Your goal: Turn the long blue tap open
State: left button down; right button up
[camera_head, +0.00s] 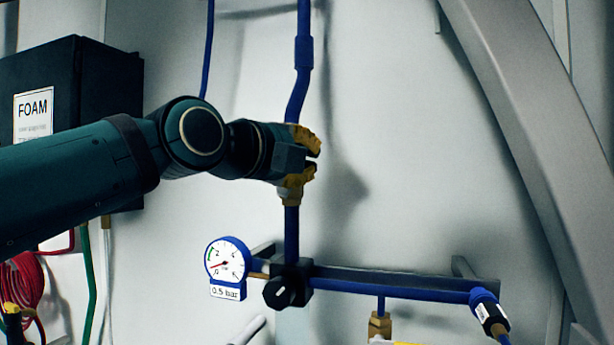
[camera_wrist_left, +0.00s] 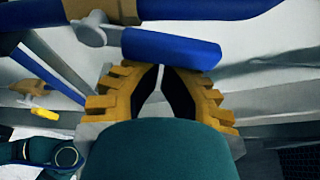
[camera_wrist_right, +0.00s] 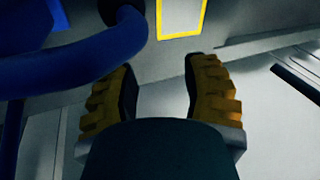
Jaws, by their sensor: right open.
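The long blue tap handle (camera_wrist_left: 172,48) lies across the left wrist view, with a grey metal pivot (camera_wrist_left: 92,28) at its left end. In the head view it is hidden behind my left gripper (camera_head: 317,161), which is at the vertical blue pipe (camera_head: 292,235). The left fingertips (camera_wrist_left: 161,68) come together right by the handle's lower edge. The handle runs across them, not visibly between them; contact cannot be told. My right gripper (camera_wrist_right: 160,65) is open and empty in the right wrist view, and out of the head view.
Below my left gripper are a pressure gauge (camera_head: 228,260), a black knob (camera_head: 280,292) and a horizontal blue pipe (camera_head: 390,292). A grey slanted beam (camera_head: 530,130) stands at the right. A dark FOAM box (camera_head: 110,85) is at the left. A thick blue tube (camera_wrist_right: 80,65) lies near my right gripper.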

pick_arm(q)
jog(key=shift+w+a+r, duration=0.15)
jog(key=shift+a+r, duration=0.2)
jog(key=shift+a, duration=0.15)
pick_arm(e)
jog(key=shift+a+f, duration=0.2)
jog(key=shift+a, duration=0.25)
pick_arm(q)
jog(key=shift+r, duration=0.1)
jog(key=shift+a, duration=0.1)
jog(key=v, duration=1.1)
jog(key=shift+s, duration=0.4)
pick_arm(e)
jog(key=shift+w, duration=0.1)
pick_arm(q)
jog(key=shift+a, duration=0.1)
pick_arm(e)
jog(key=shift+a, duration=0.15)
